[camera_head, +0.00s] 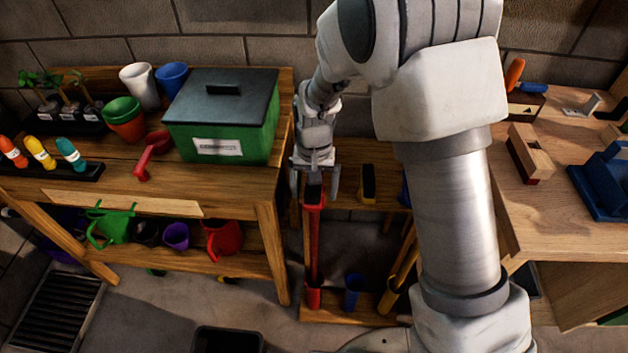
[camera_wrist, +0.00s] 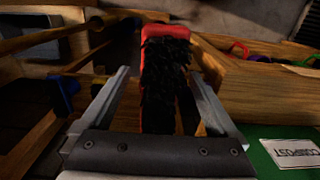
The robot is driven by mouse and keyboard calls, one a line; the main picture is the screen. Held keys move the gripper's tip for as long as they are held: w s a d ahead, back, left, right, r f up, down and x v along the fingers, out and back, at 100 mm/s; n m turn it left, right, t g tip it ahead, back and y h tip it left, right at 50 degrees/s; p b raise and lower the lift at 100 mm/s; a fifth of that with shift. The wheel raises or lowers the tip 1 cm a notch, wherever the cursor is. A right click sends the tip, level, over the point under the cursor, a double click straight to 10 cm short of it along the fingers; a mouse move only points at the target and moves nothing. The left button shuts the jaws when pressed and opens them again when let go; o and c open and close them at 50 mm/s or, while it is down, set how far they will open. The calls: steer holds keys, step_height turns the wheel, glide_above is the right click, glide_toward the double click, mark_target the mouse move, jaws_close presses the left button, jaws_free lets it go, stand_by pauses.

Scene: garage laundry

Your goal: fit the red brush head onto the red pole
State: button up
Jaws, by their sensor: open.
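The red brush head (camera_head: 314,204), with black bristles, sits at the top of the upright red pole (camera_head: 314,250). They look in line and touching, but I cannot tell how deeply they are joined. The pole's lower end stands in a red cup (camera_head: 313,298) on the low rack. My gripper (camera_head: 315,188) is open, its fingers on either side of the brush head. In the wrist view the brush head (camera_wrist: 166,80) shows black bristles and a red edge between the spread fingers (camera_wrist: 160,85), with gaps at both sides.
A yellow brush head (camera_head: 368,184) lies on the rack shelf at right; a blue one is mostly hidden by my arm. A blue cup (camera_head: 353,291) and a yellow pole (camera_head: 402,262) stand beside the red pole. The left workbench (camera_head: 240,182) carries a green bin (camera_head: 225,125) close by.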

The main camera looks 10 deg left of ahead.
step_height(320, 180, up, 18)
steer(key=p, duration=0.3)
steer(key=s+d+r+t+p, duration=0.1)
steer(key=s+d+r, duration=0.3)
steer(key=d+r, duration=0.2)
steer(key=s+d+r+t, duration=0.2)
steer(key=s+d+r, duration=0.1)
steer(key=d+r, duration=0.3)
steer(key=s+d+r+t+p, duration=0.1)
steer(key=s+d+t+p, duration=0.1)
steer(key=s+d, duration=0.7)
steer(key=shift+s+r+m+t, duration=0.25)
steer(key=shift+s+m+t, duration=0.05)
steer(key=shift+s, duration=0.9)
